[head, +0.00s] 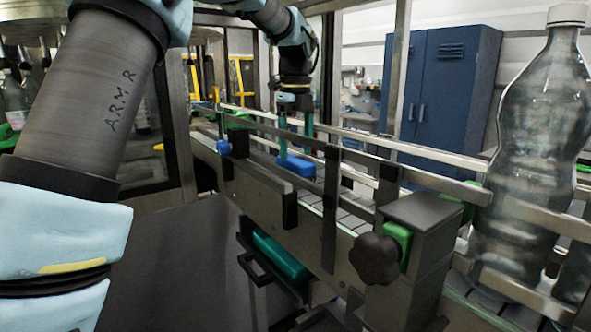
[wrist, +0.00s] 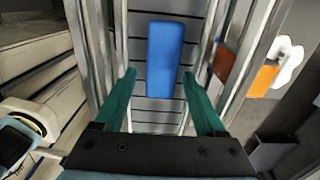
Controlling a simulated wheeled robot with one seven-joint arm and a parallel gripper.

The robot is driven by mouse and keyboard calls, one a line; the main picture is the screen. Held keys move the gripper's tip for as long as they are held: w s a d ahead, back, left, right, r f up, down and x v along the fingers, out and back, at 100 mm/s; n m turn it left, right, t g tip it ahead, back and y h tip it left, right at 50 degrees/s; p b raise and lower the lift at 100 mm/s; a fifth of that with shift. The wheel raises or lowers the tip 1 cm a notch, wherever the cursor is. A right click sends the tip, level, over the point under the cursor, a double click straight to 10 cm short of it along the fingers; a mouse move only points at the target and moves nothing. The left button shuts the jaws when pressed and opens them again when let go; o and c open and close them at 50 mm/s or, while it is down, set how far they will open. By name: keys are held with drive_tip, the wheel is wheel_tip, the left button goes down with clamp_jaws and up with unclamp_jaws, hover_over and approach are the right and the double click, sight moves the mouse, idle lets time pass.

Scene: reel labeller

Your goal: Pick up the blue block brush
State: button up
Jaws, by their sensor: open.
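The blue block brush (head: 296,165) lies on the conveyor between its guide rails in the head view, partly behind a rail and a finger. In the wrist view the brush (wrist: 164,58) is a long blue block lying lengthwise on the slatted belt. My gripper (head: 296,146) reaches down from above at the brush. Its two green fingers are open, and in the wrist view the gripper (wrist: 161,84) has one finger on each side of the near part of the brush. Gaps show between the fingers and the brush, and nothing is held.
Metal guide rails (head: 374,152) run along both sides of the conveyor, close to the fingers. A large clear bottle (head: 530,150) stands at the right. A black knob (head: 375,259) sticks out in front. A blue cabinet (head: 441,95) stands behind.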

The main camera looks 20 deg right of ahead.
sight(297, 160)
drive_tip(key=shift+d+f+p, duration=0.15)
drive_tip(key=shift+f+p, duration=0.9)
drive_tip(key=shift+f, duration=1.75)
clamp_jaws()
